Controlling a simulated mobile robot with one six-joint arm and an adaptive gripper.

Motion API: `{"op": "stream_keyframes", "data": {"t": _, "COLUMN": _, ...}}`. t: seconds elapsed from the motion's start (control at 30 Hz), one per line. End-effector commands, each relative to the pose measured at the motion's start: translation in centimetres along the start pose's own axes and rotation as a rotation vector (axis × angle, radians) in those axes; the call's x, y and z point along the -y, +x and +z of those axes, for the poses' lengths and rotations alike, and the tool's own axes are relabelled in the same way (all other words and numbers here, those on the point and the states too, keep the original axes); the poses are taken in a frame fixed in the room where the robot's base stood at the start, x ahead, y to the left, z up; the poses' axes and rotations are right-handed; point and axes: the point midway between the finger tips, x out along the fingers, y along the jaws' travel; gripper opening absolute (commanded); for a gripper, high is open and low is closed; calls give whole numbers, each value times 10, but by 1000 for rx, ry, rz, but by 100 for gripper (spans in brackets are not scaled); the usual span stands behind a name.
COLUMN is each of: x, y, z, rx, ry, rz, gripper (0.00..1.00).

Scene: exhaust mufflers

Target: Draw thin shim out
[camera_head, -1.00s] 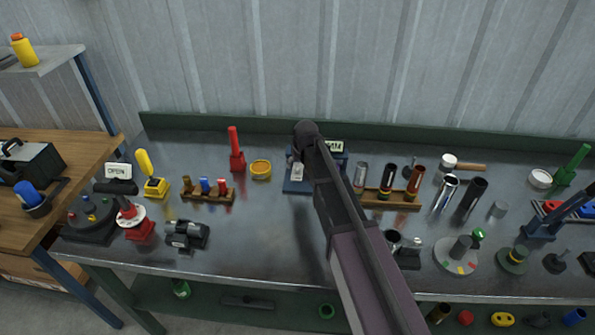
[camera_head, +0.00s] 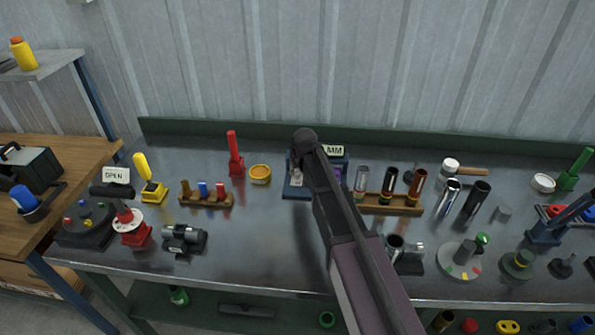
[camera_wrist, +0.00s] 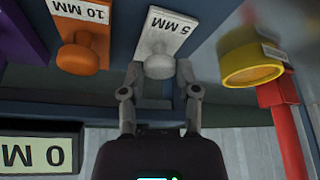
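In the wrist view a pale grey shim labelled 5 MM (camera_wrist: 166,28) has a round grey knob (camera_wrist: 160,66) at its end. My gripper (camera_wrist: 159,70) has one finger on each side of this knob. The fingers look apart, with small gaps to the knob; contact cannot be made out. Beside it is an orange shim labelled 10 MM (camera_wrist: 85,18) with an orange knob (camera_wrist: 77,58). A purple shim (camera_wrist: 18,35) is at the left edge. In the head view my arm hides most of the blue shim holder (camera_head: 295,191) and the gripper's fingertips.
A yellow ring-shaped cup (camera_head: 260,174) and a red upright tool (camera_head: 235,155) stand left of the holder. A wooden rack of tubes (camera_head: 395,205) stands close on its right. Bare steel bench (camera_head: 260,235) lies in front.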

Motion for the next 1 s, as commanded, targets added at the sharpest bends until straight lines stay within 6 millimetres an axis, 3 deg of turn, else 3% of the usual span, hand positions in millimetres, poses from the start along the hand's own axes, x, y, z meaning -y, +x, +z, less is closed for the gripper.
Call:
{"op": "stream_keyframes", "data": {"t": 0.27, "x": 2, "y": -1, "z": 4, "rx": 1, "ry": 0, "rz": 0, "gripper": 0}}
{"op": "stream_keyframes", "data": {"t": 0.6, "x": 19, "y": -17, "z": 43, "rx": 1, "ry": 0, "rz": -1, "gripper": 0}}
{"op": "stream_keyframes", "data": {"t": 0.9, "x": 20, "y": -17, "z": 45, "rx": 7, "ry": 1, "rz": -3, "gripper": 0}}
{"op": "stream_keyframes", "data": {"t": 0.93, "x": 20, "y": -17, "z": 45, "rx": 7, "ry": 1, "rz": -3, "gripper": 47}}
{"op": "stream_keyframes", "data": {"t": 1.0, "x": 20, "y": -17, "z": 45, "rx": 6, "ry": 1, "rz": -2, "gripper": 68}}
